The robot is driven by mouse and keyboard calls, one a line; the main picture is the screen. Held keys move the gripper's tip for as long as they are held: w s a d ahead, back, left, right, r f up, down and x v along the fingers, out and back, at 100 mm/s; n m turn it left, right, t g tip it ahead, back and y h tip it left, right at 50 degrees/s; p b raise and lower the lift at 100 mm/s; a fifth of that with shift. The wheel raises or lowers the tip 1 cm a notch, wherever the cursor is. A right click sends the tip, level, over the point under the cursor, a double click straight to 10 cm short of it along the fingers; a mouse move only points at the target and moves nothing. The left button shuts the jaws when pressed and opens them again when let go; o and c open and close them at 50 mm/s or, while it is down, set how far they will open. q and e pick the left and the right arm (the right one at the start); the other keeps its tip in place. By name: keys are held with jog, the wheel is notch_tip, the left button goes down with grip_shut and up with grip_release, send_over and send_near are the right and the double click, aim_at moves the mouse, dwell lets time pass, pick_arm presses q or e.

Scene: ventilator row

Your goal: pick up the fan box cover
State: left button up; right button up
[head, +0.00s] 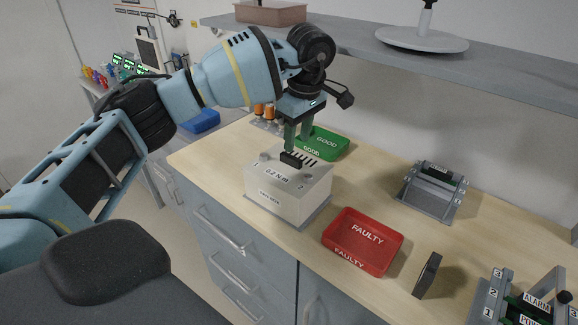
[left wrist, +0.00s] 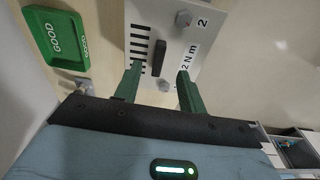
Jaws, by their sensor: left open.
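The fan box cover (head: 282,172) is the pale top panel of the box marked with a fan label (head: 270,197), with vent slots, two bolts and the text "0.2 N m". Its dark raised handle (head: 292,159) shows in the middle; the left wrist view also shows the handle (left wrist: 158,58) and the cover (left wrist: 205,30). My left gripper (head: 297,148) points down over the cover. Its green fingers are open, one to each side of the handle in the left wrist view (left wrist: 159,72), with gaps between. Whether the fingertips reach down beside the handle is hard to tell. My right gripper is not in view.
A green GOOD tray (head: 328,142) stands just behind the box, and a red FAULTY tray (head: 362,240) to its right. A grey stand (head: 430,190), a small dark block (head: 427,275) and an alarm fixture (head: 525,305) are farther right. A shelf (head: 500,78) overhangs the back.

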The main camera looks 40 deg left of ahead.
aim_at(291, 157)
pick_arm(q)
jog(key=shift+f, duration=0.25)
jog(key=shift+a+f, duration=0.2)
jog(key=shift+f, duration=0.05)
jog(key=f, duration=0.2)
jog(key=a+f, duration=0.1)
jog(key=f, duration=0.1)
jog(key=shift+w+a+f+p, duration=0.1)
jog(key=shift+a+f+p, duration=0.1)
jog(key=shift+p, duration=0.1)
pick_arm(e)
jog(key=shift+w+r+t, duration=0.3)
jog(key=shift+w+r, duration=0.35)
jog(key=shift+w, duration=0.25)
pick_arm(q)
jog(key=shift+c, duration=0.3)
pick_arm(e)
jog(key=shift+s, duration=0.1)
pick_arm(q)
jog(key=shift+d, duration=0.1)
grip_shut()
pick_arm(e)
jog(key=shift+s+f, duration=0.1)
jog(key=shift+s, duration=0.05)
